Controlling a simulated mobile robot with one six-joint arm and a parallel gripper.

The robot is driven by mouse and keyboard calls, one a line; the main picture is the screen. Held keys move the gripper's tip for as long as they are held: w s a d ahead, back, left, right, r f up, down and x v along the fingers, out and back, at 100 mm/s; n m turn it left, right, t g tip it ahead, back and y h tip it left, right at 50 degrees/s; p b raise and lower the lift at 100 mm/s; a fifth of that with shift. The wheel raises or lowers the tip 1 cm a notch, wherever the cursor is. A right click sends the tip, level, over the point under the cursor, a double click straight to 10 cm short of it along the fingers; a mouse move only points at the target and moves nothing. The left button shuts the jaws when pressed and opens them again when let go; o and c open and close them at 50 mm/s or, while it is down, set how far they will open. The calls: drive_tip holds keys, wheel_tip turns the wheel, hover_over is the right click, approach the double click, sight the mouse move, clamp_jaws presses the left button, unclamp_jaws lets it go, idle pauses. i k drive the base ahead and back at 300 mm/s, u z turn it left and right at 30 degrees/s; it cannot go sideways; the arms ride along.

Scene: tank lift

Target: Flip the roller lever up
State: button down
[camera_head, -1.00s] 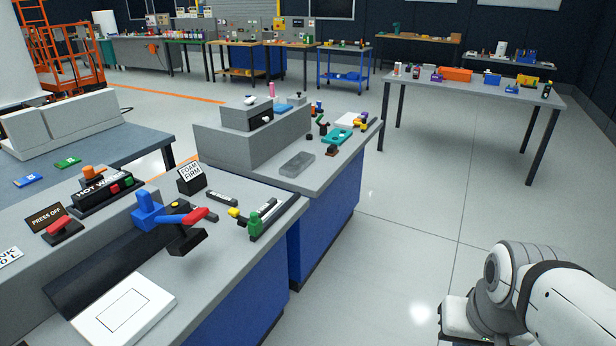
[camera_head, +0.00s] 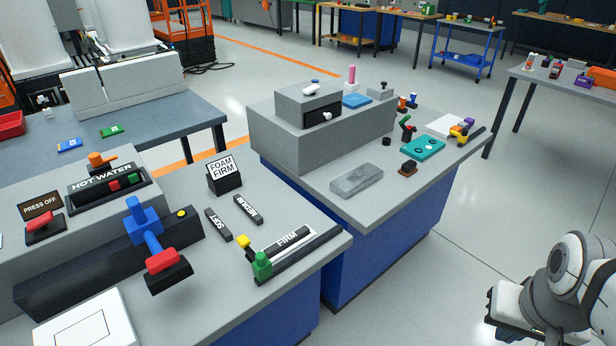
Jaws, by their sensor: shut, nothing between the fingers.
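No label in view reads "roller", so I cannot tell for sure which control is the roller lever. The likeliest is a blue lever (camera_head: 143,222) with a red grip (camera_head: 163,261), on the dark sloped panel of the near-left bench. Its blue part stands up at the back, and an arm slopes down to the red grip at the front, over a black block (camera_head: 168,279). A yellow button (camera_head: 181,213) is beside it. My white and grey arm shows at the lower right, well apart from the lever; I see no gripper fingers.
A HOT WATER box (camera_head: 109,185), a red PRESS OFF control (camera_head: 44,227) and a FOAM FIRM sign (camera_head: 224,173) stand around the lever. A FIRM slider with a green knob (camera_head: 262,265) is to its right. A second grey bench (camera_head: 320,182) stands behind. Open floor lies right.

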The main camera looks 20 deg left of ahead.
sight(243, 241)
drive_tip(key=u, duration=0.55)
drive_tip(key=i, duration=0.8)
drive_tip(key=u, duration=0.45)
drive_tip(key=k, duration=0.95)
drive_tip(key=u, duration=0.2)
drive_tip(key=i, duration=0.95)
drive_tip(key=z, duration=0.05)
